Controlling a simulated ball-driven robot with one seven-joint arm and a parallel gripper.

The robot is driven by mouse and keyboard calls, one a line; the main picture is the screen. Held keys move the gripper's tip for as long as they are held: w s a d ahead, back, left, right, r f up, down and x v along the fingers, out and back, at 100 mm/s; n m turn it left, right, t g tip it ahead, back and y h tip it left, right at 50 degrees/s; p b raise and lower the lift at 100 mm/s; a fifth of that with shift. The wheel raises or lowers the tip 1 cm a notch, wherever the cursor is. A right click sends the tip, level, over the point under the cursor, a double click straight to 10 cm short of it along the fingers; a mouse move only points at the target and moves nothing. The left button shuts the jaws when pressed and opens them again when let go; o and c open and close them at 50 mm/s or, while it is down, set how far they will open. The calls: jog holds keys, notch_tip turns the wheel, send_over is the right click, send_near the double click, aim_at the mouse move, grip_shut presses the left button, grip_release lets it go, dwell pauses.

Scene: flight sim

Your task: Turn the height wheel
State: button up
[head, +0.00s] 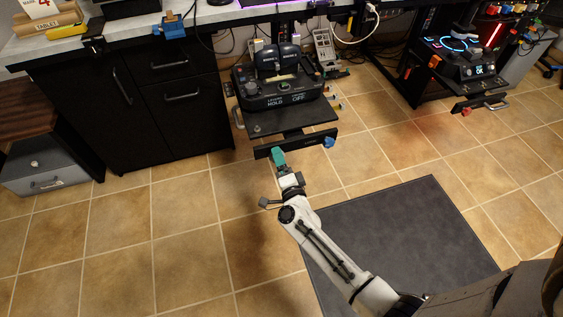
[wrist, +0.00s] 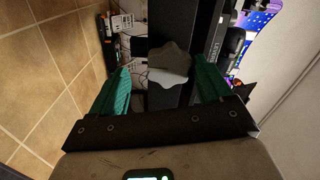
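A grey, wavy-edged wheel (wrist: 168,64) shows in the wrist view, face-on, in front of a dark bar. It looks like the height wheel. My gripper (wrist: 160,80) is open, with one green finger to the left of the wheel and one to the right. Gaps show between the fingers and the wheel, and how deep it lies between them I cannot tell. In the head view my gripper (head: 279,157) is at the front bar (head: 296,144) below the throttle shelf; the grey wheel is not clearly visible there.
A blue knob (head: 328,142) sits at the bar's right end. The throttle unit (head: 278,92) stands on the shelf above. Black drawers (head: 180,100) are at left, and another control rig (head: 465,65) is at right. A dark mat (head: 410,235) lies on the open tiled floor.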

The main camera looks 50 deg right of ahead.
jog(key=p+v, duration=0.2)
jog(key=v, duration=0.8)
jog(key=shift+s+a, duration=0.3)
jog(key=shift+a, duration=0.05)
jog(key=w+a+r+n+g+y, duration=0.1)
jog(key=w+a+n+y, duration=0.1)
jog(key=a+n+y, duration=0.45)
jog(key=w+a+r+n+g+y, duration=0.1)
jog(key=w+a+r+n+y, duration=0.1)
jog(key=a+n+y, duration=0.45)
jog(key=s+n+g, duration=0.4)
jog(key=s+n, duration=0.1)
jog(key=s, duration=0.1)
jog(key=s+d+r+n+g+h+p, duration=0.1)
jog(key=s+d+r+n+g+h, duration=0.1)
jog(key=s+g, duration=0.35)
jog(key=s+d+r+n+g+h, duration=0.1)
jog(key=s+d+r+n+g, duration=0.15)
jog(key=s, duration=0.65)
notch_tip(320, 180, up, 22)
jog(key=p, duration=2.2)
jog(key=shift+w+f+m, duration=0.2)
jog(key=shift+w+m, duration=0.05)
jog(key=shift+m, duration=0.2)
